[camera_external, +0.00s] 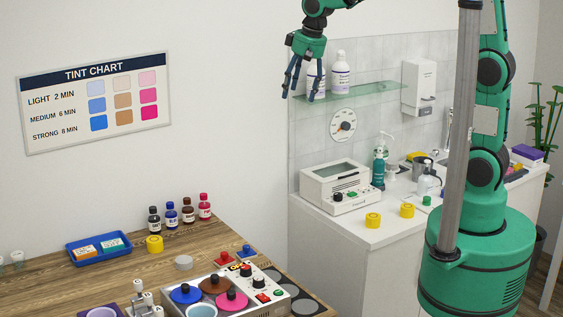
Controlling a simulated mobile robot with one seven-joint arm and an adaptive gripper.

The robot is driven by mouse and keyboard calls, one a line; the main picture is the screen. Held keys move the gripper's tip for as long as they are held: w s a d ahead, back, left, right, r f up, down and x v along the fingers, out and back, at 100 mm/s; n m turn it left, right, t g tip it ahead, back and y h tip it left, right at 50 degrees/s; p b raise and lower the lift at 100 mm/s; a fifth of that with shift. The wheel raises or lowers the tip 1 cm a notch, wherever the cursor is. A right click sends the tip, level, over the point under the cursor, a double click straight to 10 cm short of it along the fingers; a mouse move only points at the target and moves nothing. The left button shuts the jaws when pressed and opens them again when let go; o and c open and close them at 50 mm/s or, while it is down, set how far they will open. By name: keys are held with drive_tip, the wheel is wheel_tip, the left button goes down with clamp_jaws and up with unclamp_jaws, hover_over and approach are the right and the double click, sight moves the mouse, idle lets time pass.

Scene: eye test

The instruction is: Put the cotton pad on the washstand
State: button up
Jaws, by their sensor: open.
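A small pale round disc, which looks like the cotton pad (183,262), lies on the wooden table at the lower left, behind the white device with coloured lids. The washstand (389,227) is the white counter against the tiled wall, right of the table. My gripper (299,94) is high at the top centre, pointing down, open, and appears empty. It is well above the table and counter, in front of the glass shelf in this view, and far from the pad.
A glass shelf (380,91) with bottles hangs above.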

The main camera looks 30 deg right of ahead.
drive_tip(key=w+a+f+g, duration=0.1)
drive_tip(key=w+a+f, duration=0.15)
drive_tip(key=a, duration=0.35)
drive_tip(key=w+a+f, duration=0.2)
drive_tip(key=a+f, duration=0.2)
drive_tip(key=a, duration=0.2)
drive_tip(key=n+g+h+p, duration=0.1)
drive_tip(key=g, duration=0.1)
hover_over(184, 259)
wheel_tip(184, 259, down, 26)
drive_tip(key=shift+s+f, duration=0.1)
drive_tip(key=shift+s, duration=0.05)
drive_tip(key=shift+f, duration=4.3)
drive_tip(key=shift+d+f, duration=0.1)
drive_tip(key=shift+f+p, duration=0.4)
drive_tip(key=shift+f, duration=2.1)
